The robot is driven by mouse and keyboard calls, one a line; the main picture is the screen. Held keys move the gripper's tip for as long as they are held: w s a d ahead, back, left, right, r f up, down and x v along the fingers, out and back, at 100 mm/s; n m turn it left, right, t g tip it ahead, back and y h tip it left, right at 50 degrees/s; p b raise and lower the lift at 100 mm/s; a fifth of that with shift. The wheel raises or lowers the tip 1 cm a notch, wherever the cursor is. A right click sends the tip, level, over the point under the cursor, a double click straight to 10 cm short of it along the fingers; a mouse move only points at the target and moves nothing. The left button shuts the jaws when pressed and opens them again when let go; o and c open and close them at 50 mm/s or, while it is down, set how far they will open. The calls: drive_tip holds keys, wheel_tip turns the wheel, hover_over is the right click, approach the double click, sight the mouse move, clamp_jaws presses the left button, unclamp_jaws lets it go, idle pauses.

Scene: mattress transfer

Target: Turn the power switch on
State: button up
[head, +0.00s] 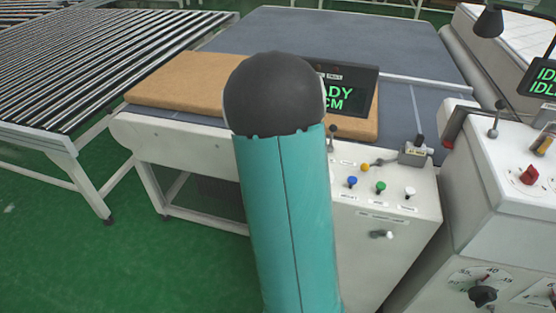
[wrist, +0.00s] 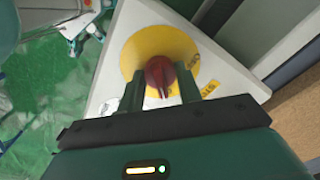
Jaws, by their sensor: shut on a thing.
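The power switch is a red rotary knob (wrist: 159,70) on a round yellow plate (wrist: 140,45), set on a white panel face in the wrist view. My gripper (wrist: 160,90) has one dark green finger on each side of the knob and is shut on it. The knob's pointed end faces down in the picture, between the fingers. In the head view, my teal arm link stands in front, and the gripper and this knob are hidden.
A white control box (head: 390,240) with coloured buttons stands right of my arm. Another white console (head: 510,200) with levers and a red knob is at far right. A tan mattress (head: 180,82) lies on the grey table (head: 300,30). A roller conveyor (head: 90,60) is at left.

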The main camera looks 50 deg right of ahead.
drive_tip(key=o, duration=1)
wheel_tip(320, 180, up, 14)
drive_tip(key=shift+f, duration=0.1)
idle(0.5)
drive_tip(key=s+a+r+n+t, duration=0.15)
drive_tip(key=a+n, duration=0.35)
drive_tip(key=a, duration=0.5)
drive_tip(key=s+a+r+n+t, duration=0.1)
drive_tip(key=a+r+n+t, duration=0.15)
drive_tip(key=a+n, duration=0.55)
drive_tip(key=s+a+n, duration=0.3)
drive_tip(key=a, duration=0.2)
drive_tip(key=s+a+f+n+t, duration=0.1)
drive_tip(key=s+a+n, duration=0.2)
drive_tip(key=a, duration=0.2)
drive_tip(key=s+a+f+n, duration=0.1)
drive_tip(key=s+a+n, duration=0.1)
drive_tip(key=a, duration=0.4)
drive_tip(key=shift+s+f+n+t, duration=0.2)
drive_tip(key=shift+s+n+t, duration=0.15)
drive_tip(key=shift+s, duration=0.25)
